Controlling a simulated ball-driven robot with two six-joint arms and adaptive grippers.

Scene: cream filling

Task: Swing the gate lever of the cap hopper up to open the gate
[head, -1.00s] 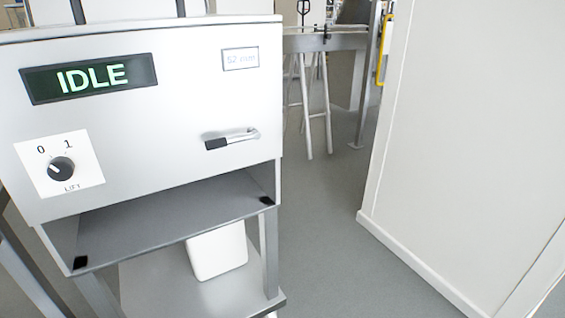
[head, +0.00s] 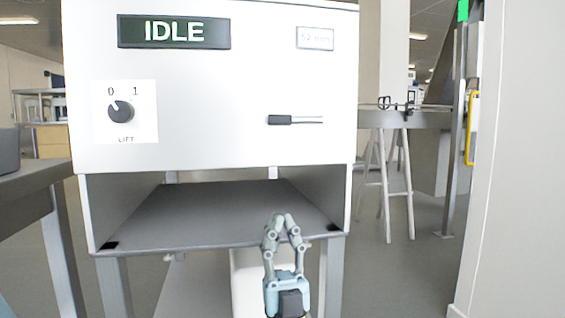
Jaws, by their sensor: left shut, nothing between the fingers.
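The cap hopper (head: 215,75) is a white box on legs, filling the middle of the head view. Its gate lever (head: 294,120) is on the front face at the right, lying about level, with a dark grip at its left end and a thin metal rod to the right. My left gripper (head: 280,218) is shut and empty. It shows below the lever, in front of the open bay, and does not touch the lever. My right gripper is not in view.
The hopper front also bears an IDLE display (head: 174,33), a LIFT knob (head: 121,111) pointing near 0 and a small label (head: 315,38). A white bin (head: 246,280) stands below. A table (head: 28,182) is at the left and a white wall (head: 520,150) at the right.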

